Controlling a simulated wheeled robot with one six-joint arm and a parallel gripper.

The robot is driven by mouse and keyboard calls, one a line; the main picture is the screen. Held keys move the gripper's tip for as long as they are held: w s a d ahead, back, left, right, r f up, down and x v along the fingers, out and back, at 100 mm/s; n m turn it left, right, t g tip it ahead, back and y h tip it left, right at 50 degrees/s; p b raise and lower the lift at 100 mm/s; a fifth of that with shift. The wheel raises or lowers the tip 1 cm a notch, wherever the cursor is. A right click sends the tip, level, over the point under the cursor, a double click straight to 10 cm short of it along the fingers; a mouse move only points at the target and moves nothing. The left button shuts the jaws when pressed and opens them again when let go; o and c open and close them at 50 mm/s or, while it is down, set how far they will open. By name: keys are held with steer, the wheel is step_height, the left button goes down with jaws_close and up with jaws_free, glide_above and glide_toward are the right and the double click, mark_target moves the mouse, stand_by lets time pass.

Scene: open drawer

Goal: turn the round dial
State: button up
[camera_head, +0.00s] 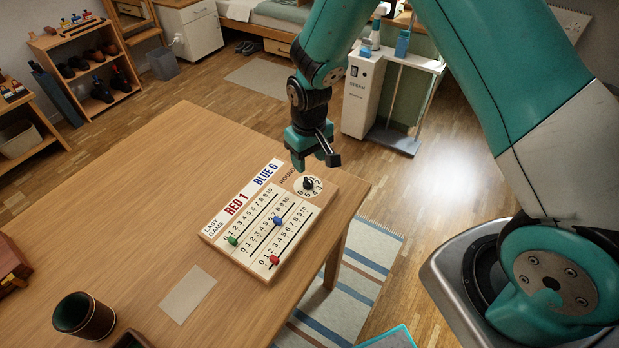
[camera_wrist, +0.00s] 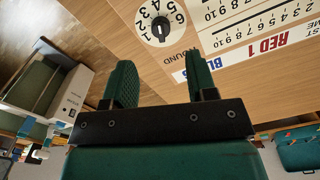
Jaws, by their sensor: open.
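The round dial (camera_head: 308,186) is a white numbered disc with a black knob, at the far right corner of a wooden scoreboard (camera_head: 222,243) on the table. In the wrist view the dial (camera_wrist: 160,27) is at the top, beyond the fingertips and a little left of the space between them. My gripper (camera_head: 317,162) hangs above the board's far edge, close to the dial but apart from it. In the wrist view its two green fingers (camera_wrist: 161,78) are spread with nothing between them.
A brown cup (camera_head: 84,315) and a blank card (camera_head: 188,294) lie on the table (camera_head: 130,200). A white steam cabinet (camera_head: 362,95) stands beyond the table. The table's right edge is near the dial.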

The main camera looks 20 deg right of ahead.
mark_target(309, 181)
step_height(309, 181, down, 8)
steer(key=shift+f+p, duration=0.1)
steer(key=shift+p, duration=0.25)
steer(key=shift+c, duration=0.4)
steer(key=c, duration=0.8)
